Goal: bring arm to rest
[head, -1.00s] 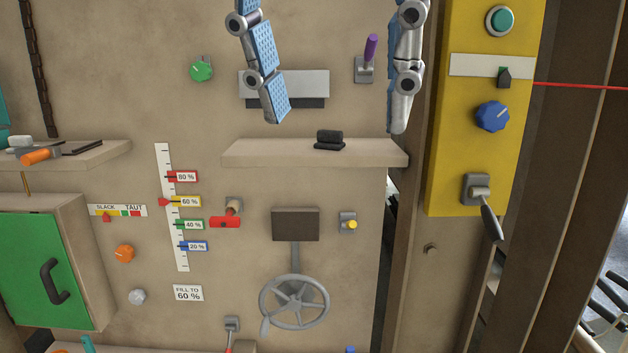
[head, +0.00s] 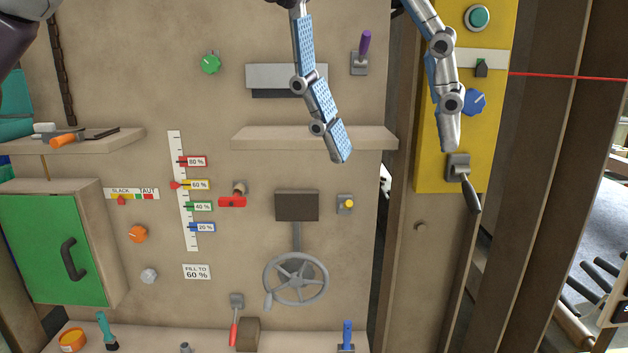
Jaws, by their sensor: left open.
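My left gripper (head: 394,150) hangs into the head view from the top, right of centre. Its two jointed grey fingers with blue pads are wide apart and nothing is between them. One finger is in front of the middle shelf (head: 270,138). The other is in front of the yellow panel (head: 430,180), partly over its blue knob (head: 475,102) and with its tip just above the lever (head: 462,172). Whether the fingers touch anything cannot be told. My right gripper is not in view.
A handwheel (head: 296,279) sits low on the wall. A green-doored cabinet (head: 50,250) and a shelf with tools (head: 75,143) are at the left. A red line (head: 560,75) crosses the posts at the right. Several tools stand on the bottom ledge (head: 200,340).

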